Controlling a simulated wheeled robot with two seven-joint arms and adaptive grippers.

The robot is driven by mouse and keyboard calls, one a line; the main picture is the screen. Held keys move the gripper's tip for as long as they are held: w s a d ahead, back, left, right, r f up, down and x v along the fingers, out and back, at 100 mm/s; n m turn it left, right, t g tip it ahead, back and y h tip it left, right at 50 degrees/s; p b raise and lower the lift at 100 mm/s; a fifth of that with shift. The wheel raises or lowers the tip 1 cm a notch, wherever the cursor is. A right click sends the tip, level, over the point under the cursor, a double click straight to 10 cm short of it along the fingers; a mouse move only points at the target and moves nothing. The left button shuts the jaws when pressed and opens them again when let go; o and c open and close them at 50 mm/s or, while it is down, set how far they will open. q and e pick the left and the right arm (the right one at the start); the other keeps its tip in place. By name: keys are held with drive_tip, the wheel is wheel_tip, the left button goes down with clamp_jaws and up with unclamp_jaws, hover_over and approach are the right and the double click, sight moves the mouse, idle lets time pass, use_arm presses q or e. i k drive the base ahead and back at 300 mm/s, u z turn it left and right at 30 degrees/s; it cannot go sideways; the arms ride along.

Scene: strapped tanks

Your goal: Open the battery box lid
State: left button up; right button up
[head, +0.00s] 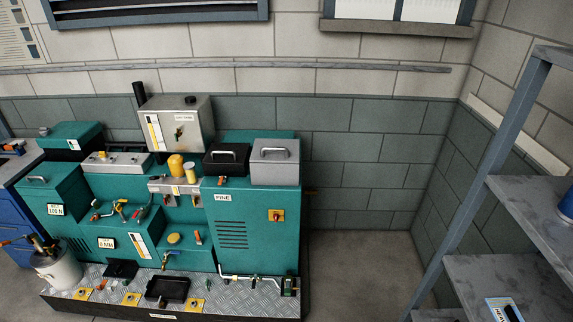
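Two lidded boxes stand side by side on top of the teal machine (230,228) in the head view. One is a black box (226,160) with a silver handle. The other is a larger grey box (274,162), also with a silver handle, just to its right. Both look closed. I cannot tell from any readable label which one is the battery box. Neither of my grippers shows in this view.
A grey metal tank (178,124) and yellow containers (176,166) stand left of the boxes. A white bucket (57,266) with tools is at the lower left. A metal shelf rack (515,210) stands at the right. The floor (350,265) between machine and rack is clear.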

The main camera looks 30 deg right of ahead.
sight(276, 146)
drive_tip(key=u, duration=0.15)
drive_tip(key=k, duration=0.4)
drive_tip(key=z, duration=0.85)
drive_tip(key=i, duration=1.45)
drive_tip(key=u, duration=0.45)
